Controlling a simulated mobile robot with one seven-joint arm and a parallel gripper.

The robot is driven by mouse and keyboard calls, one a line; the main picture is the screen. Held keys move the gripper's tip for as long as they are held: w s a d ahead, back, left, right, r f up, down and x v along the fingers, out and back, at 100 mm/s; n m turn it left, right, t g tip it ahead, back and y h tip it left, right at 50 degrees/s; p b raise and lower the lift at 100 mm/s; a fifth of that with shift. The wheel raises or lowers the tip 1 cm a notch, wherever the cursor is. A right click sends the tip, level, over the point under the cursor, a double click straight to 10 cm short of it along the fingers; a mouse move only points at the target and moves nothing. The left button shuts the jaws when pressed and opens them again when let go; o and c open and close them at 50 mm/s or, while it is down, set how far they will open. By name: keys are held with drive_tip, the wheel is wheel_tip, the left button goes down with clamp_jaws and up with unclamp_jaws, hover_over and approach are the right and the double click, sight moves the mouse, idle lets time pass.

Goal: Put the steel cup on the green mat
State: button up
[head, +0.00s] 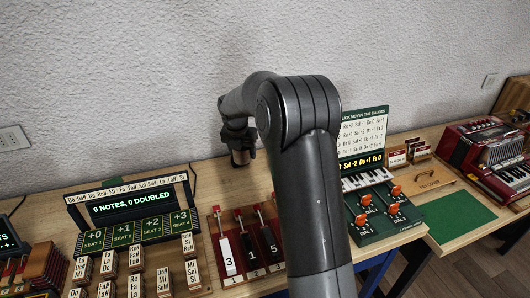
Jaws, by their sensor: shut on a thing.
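My gripper (238,141) is at the back of the table near the wall, behind the red lever board, partly hidden by my own arm. It is shut on the steel cup (240,158), of which only a small greyish lower part shows beneath the fingers. I cannot tell whether the cup touches the table. The green mat (455,216) lies flat and bare on the table at the right, well away from my gripper.
A board of labelled blocks with a "0 NOTES, 0 DOUBLED" display (133,205) stands at left. The red lever board (247,245) is in the middle. A green console with orange knobs (378,222) and a red accordion (492,157) flank the mat.

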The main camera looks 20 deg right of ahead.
wheel_tip(320, 180, up, 26)
drive_tip(key=s+d+m+g, duration=0.15)
drive_tip(key=s+d, duration=0.35)
drive_tip(key=d, duration=0.9)
drive_tip(key=s+d+m+h, duration=0.1)
drive_tip(key=s+d+m, duration=0.25)
drive_tip(key=d, duration=1.05)
drive_tip(key=s+d+m, duration=0.2)
drive_tip(key=s+d, duration=0.4)
drive_tip(key=d, duration=0.8)
drive_tip(key=s+d+m+g, duration=0.1)
drive_tip(key=s+d+m, duration=0.1)
drive_tip(key=s+d, duration=0.75)
drive_tip(key=s+d+m, duration=0.3)
drive_tip(key=s+d, duration=0.3)
drive_tip(key=s, duration=0.7)
drive_tip(key=s+d+m+g, duration=0.1)
drive_tip(key=s+d+m, duration=0.1)
drive_tip(key=s+d, duration=0.75)
hover_over(445, 219)
drive_tip(key=f, duration=2.7)
drive_tip(key=a+f, duration=0.1)
drive_tip(key=f, duration=1.2)
drive_tip(key=shift+w+f, duration=0.2)
drive_tip(key=shift+f, duration=2)
